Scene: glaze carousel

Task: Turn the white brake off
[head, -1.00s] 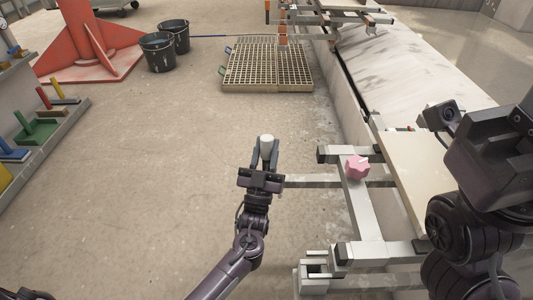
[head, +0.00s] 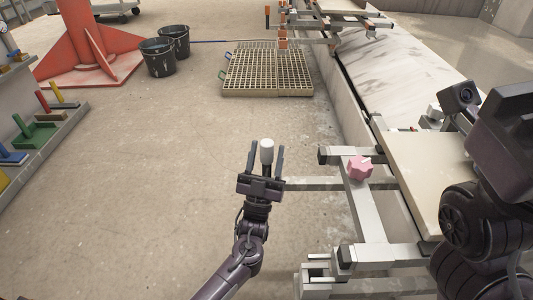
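The white brake (head: 267,145) shows as a white cylindrical knob at the end of a grey bar that runs out from the frame on the right. My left gripper (head: 265,163) is open, with one finger on each side of the knob and a visible gap beside it. The gripper body hides what lies below the knob. My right gripper (head: 452,100) is only partly in view at the right edge, and its fingers cannot be made out.
A pink knob (head: 361,168) sits on the grey metal frame (head: 366,212) to the right, beside a pale board (head: 428,172). A slatted pallet (head: 267,70) and two black buckets (head: 158,57) stand farther back.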

